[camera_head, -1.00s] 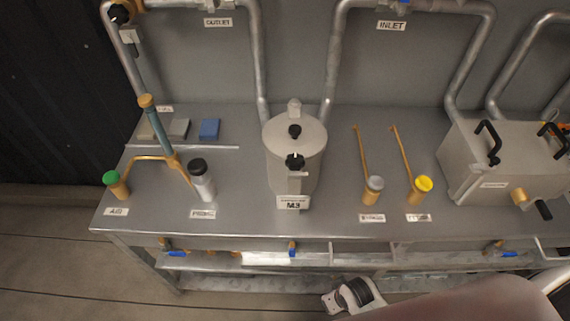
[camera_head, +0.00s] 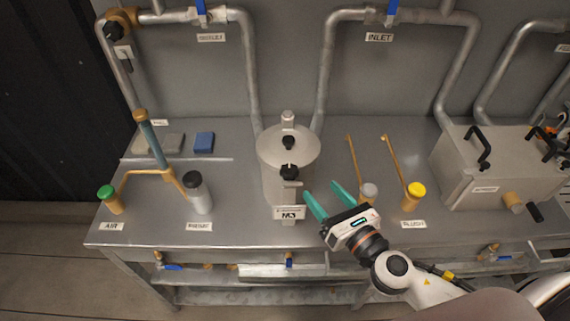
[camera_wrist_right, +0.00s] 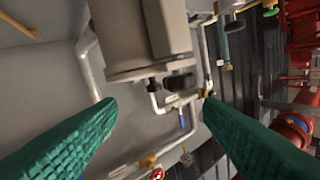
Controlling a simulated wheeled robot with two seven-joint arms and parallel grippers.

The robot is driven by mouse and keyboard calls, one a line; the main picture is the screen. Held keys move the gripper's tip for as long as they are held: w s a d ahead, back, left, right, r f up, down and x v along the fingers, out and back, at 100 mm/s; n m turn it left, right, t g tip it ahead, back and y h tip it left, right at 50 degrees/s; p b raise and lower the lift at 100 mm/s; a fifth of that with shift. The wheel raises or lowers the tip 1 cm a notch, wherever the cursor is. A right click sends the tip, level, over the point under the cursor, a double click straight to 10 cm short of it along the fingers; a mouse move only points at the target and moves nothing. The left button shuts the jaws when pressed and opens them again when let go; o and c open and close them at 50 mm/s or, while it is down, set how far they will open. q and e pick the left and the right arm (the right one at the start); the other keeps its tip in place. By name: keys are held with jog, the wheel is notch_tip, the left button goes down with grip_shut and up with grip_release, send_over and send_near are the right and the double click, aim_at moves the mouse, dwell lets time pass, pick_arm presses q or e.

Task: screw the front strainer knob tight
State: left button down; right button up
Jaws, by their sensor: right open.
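The strainer (camera_head: 287,155) is a grey upright cylinder on the metal bench, above the M3 label. Its front knob (camera_head: 289,172) is black and faces the bench's front side. A second black knob (camera_head: 288,142) sits on its lid. My right gripper (camera_head: 322,190) is open and empty, right of the strainer and slightly below the front knob, its green fingers pointing up and left. In the right wrist view the strainer (camera_wrist_right: 145,35) lies ahead between the spread fingers, with black knobs (camera_wrist_right: 179,82) at its end; I cannot tell which is the front one there. My left gripper is out of view.
A grey-capped post (camera_head: 369,192) stands partly behind my right gripper, with a yellow-capped post (camera_head: 414,196) to its right. A black-capped white cylinder (camera_head: 197,194) and a green-capped post (camera_head: 110,199) stand on the left. A metal box (camera_head: 485,172) is at right.

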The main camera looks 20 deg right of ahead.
aim_at(285, 165)
jog(key=w+a+n+p, duration=0.1)
jog(key=w, duration=0.2)
jog(key=w+a+n+y+p, duration=0.1)
jog(key=w+a, duration=0.1)
jog(key=w, duration=0.1)
jog(key=w+a+n+y+p, duration=0.1)
jog(key=w+a+p, duration=0.1)
jog(key=w, duration=0.1)
jog(key=shift+w+a+r+n, duration=0.15)
jog(key=shift+w+r+n, duration=0.1)
jog(key=shift+r+n, duration=0.15)
jog(key=shift+w+a+f, duration=0.15)
jog(key=shift+w+a, duration=0.1)
jog(key=shift+w, duration=0.35)
jog(key=shift+c, duration=0.5)
jog(key=c, duration=0.9)
